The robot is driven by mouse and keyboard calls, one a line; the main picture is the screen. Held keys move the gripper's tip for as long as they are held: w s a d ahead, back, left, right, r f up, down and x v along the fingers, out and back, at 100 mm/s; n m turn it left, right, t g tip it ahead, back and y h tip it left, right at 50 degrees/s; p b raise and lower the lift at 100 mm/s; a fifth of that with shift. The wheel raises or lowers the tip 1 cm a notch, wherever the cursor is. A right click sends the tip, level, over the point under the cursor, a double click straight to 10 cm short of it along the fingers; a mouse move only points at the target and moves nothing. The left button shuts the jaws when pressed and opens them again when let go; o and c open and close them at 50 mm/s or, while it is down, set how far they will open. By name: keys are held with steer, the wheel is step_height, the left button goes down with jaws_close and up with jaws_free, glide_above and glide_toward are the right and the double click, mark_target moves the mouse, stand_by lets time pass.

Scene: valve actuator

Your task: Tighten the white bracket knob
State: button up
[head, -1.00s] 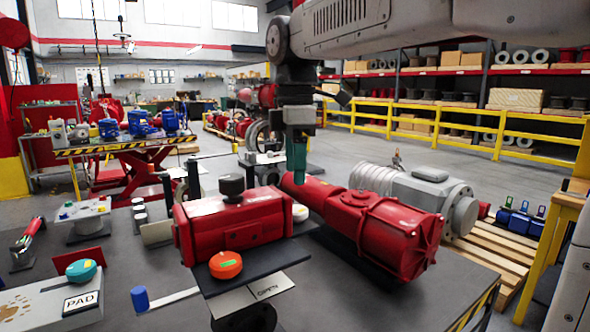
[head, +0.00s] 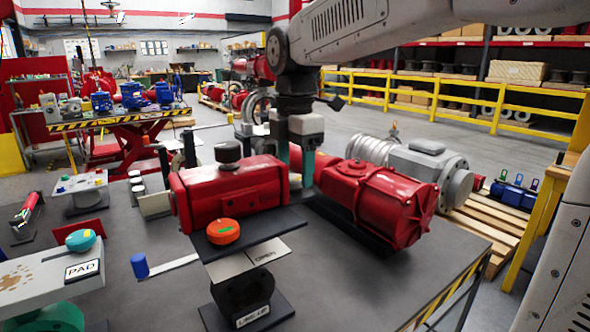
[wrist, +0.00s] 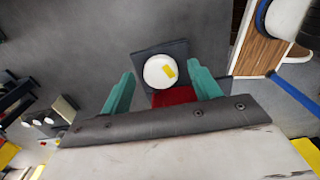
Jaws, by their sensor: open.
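The white knob (wrist: 158,71) is round with a yellow mark and sits on a dark square plate (wrist: 172,49) in the wrist view. A red part shows just below it. My gripper (wrist: 163,75) is open, with one teal finger on each side of the knob and gaps between. Whether the fingers are level with the knob or above it, I cannot tell. In the head view my gripper (head: 295,163) points down at the right end of the red actuator (head: 230,193), where the knob is mostly hidden.
An orange knob (head: 223,231) sits on a dark plate in front of the actuator. A black knob (head: 228,152) stands on top of it. A larger red cylinder (head: 375,200) lies close on the right. A teal knob (head: 81,240) is on the pad block at left.

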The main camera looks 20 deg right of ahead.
mark_target(296, 177)
steer(key=shift+f, duration=0.4)
steer(key=c, duration=1)
steer(key=shift+s+m, duration=0.1)
steer(key=shift+m, duration=2.2)
steer(key=o, duration=1)
step_height(296, 177, up, 8)
steer(key=shift+f, duration=0.1)
